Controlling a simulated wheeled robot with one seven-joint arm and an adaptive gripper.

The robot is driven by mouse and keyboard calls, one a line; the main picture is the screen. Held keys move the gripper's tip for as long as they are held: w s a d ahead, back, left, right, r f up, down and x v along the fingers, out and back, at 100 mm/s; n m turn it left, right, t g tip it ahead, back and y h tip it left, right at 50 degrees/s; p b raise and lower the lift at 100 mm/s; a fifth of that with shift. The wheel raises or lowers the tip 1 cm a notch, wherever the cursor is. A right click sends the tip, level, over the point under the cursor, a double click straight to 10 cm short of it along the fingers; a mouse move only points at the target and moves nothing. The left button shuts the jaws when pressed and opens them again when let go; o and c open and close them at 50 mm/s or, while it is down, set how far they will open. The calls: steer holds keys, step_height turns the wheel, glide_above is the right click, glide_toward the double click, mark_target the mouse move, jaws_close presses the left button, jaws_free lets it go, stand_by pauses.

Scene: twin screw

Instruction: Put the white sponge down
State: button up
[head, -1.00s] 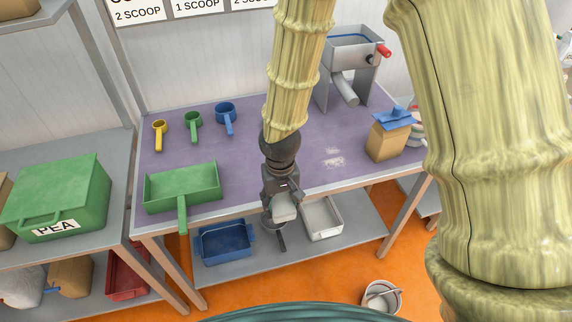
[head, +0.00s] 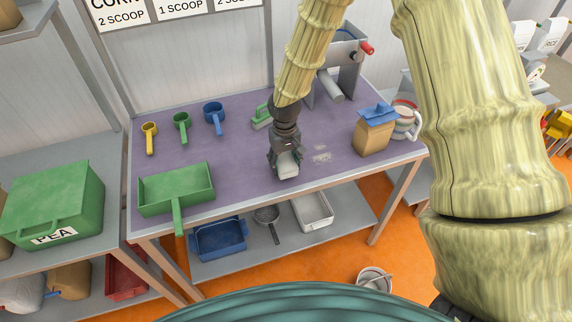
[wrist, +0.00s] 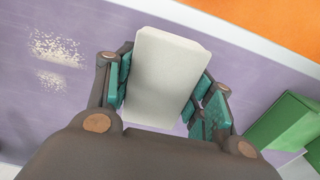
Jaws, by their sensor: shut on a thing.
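The white sponge (head: 288,164) is a pale block held between the fingers of my gripper (head: 285,160), over the front part of the purple table top (head: 245,180). In the wrist view the sponge (wrist: 165,75) fills the space between the teal finger pads of my gripper (wrist: 165,95), which are shut on its sides. Whether the sponge touches the table top cannot be told. Pale spilled grains (head: 321,156) lie on the table just right of my gripper; they also show at the upper left of the wrist view (wrist: 57,50).
A green scoop tray (head: 178,190) stands at the table's front left, with yellow, green and blue scoops (head: 213,118) behind. A green-handled brush or similar item (head: 261,115) is behind my gripper. A paper bag (head: 374,133) stands right. Bare table lies between the green tray and my gripper.

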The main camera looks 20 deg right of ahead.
mark_target(286, 167)
steer(key=shift+w+d+p, duration=0.3)
steer(key=shift+w, duration=0.05)
steer(key=shift+f+p, duration=0.7)
steer(key=shift+f, duration=1.05)
steer(key=shift+f, duration=0.2)
steer(key=o, duration=1.1)
steer(key=shift+o, duration=0.2)
steer(key=shift+r+b, duration=1.45)
steer(key=shift+r, duration=4.75)
